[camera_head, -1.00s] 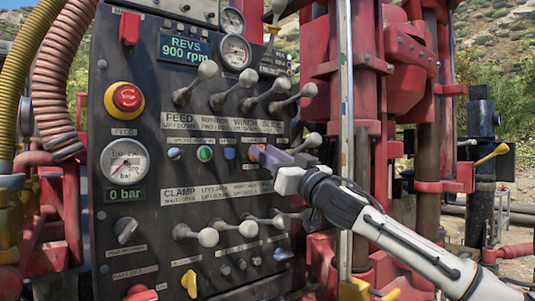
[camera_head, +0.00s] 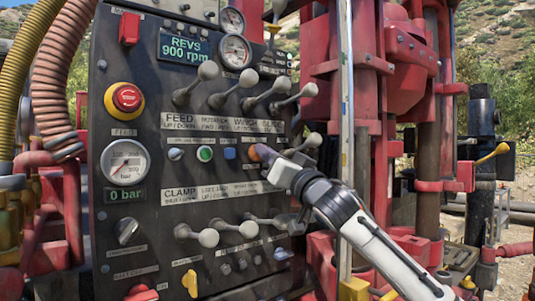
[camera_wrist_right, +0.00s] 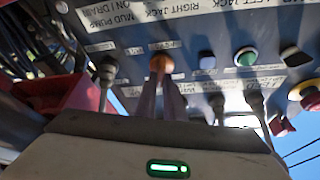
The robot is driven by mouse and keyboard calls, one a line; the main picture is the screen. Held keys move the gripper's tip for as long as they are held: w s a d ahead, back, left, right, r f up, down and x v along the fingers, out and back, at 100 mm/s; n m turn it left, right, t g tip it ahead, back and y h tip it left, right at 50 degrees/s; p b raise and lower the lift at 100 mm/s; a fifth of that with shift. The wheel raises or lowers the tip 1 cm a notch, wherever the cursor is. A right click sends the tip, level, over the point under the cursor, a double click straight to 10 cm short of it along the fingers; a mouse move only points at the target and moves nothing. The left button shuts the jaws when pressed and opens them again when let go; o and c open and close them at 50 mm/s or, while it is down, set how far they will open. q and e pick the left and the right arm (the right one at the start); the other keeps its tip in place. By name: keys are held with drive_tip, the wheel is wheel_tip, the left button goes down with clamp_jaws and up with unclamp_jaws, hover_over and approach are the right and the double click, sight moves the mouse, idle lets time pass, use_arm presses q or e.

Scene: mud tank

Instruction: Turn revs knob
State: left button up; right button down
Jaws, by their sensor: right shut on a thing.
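The orange revs knob (camera_head: 253,154) sits on the dark control panel, at the right end of a row of small round buttons. It also shows in the wrist view (camera_wrist_right: 161,62), at the tips of my fingers. My right gripper (camera_head: 266,154) is shut on the knob, with its purple fingers at either side of it, as the wrist view shows (camera_wrist_right: 162,84). The fingers partly hide the knob in the head view. The revs display (camera_head: 180,49) reads 900 rpm. My left gripper is not in view.
Levers (camera_head: 207,70) stick out above the knob, and one black-stemmed lever (camera_head: 312,141) stands close to my right gripper. More levers (camera_head: 208,238) are below. A red emergency stop (camera_head: 127,97) is at the left. Red rig structure (camera_head: 400,65) stands at the right.

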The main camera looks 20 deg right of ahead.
drive_tip(key=shift+m+h, duration=0.8)
drive_tip(key=shift+m, duration=0.85)
drive_tip(key=shift+m+h, duration=0.8)
drive_tip(key=shift+m, duration=1.15)
drive_tip(key=c, duration=1.9)
unclamp_jaws()
drive_tip(key=shift+o, duration=0.2)
